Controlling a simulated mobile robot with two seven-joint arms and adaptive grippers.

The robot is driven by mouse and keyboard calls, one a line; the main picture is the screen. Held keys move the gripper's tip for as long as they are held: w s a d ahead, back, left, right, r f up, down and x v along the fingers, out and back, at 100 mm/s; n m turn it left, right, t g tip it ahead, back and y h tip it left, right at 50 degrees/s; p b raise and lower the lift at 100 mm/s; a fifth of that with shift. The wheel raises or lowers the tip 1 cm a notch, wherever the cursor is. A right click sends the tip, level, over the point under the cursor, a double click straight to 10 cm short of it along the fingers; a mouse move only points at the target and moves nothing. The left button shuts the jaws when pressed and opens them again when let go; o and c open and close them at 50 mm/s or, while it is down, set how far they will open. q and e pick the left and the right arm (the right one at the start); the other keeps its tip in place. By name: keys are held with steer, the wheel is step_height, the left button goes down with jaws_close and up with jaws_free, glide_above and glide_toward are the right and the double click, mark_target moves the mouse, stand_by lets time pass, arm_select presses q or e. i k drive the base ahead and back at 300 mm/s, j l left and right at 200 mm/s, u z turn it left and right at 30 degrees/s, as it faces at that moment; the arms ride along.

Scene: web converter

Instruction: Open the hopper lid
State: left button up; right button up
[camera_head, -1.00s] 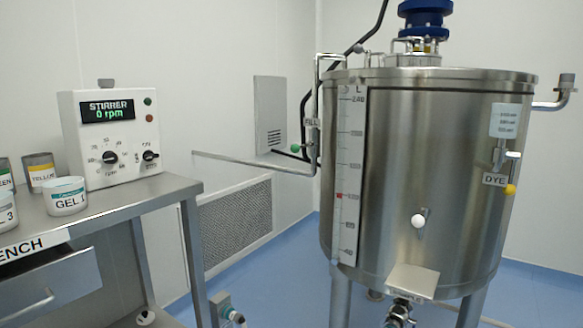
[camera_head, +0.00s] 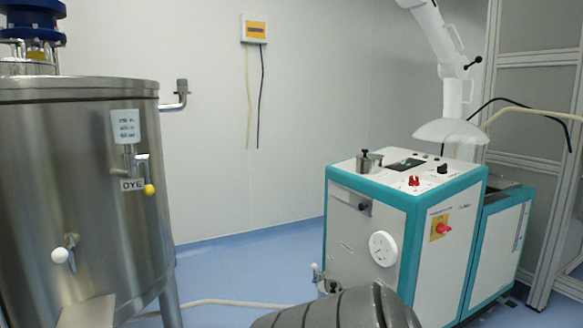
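A white and teal machine (camera_head: 385,215) stands on the floor at the right. On its top, at the left, sits a small metal pot (camera_head: 369,161) with a dark knob above it. This looks like the hopper, and its lid appears closed, though it is too small to be sure. Neither of my grippers shows in view.
A steel tank (camera_head: 75,185) stands at the left, with a DYE valve (camera_head: 149,189) on its side. A white extraction hood (camera_head: 450,132) hangs over the back of the machine. Blue floor (camera_head: 240,270) lies open between tank and machine, crossed by a pale hose (camera_head: 205,302).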

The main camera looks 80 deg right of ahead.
mark_target(502, 184)
steer(key=z, duration=3.65)
steer(key=i+l+z, duration=0.25)
steer(key=i+l, duration=0.15)
steer(key=i+l+z, duration=0.15)
steer(key=i, duration=0.3)
steer(key=i+l+z, duration=0.1)
steer(key=i+l, duration=0.15)
steer(key=i, duration=0.15)
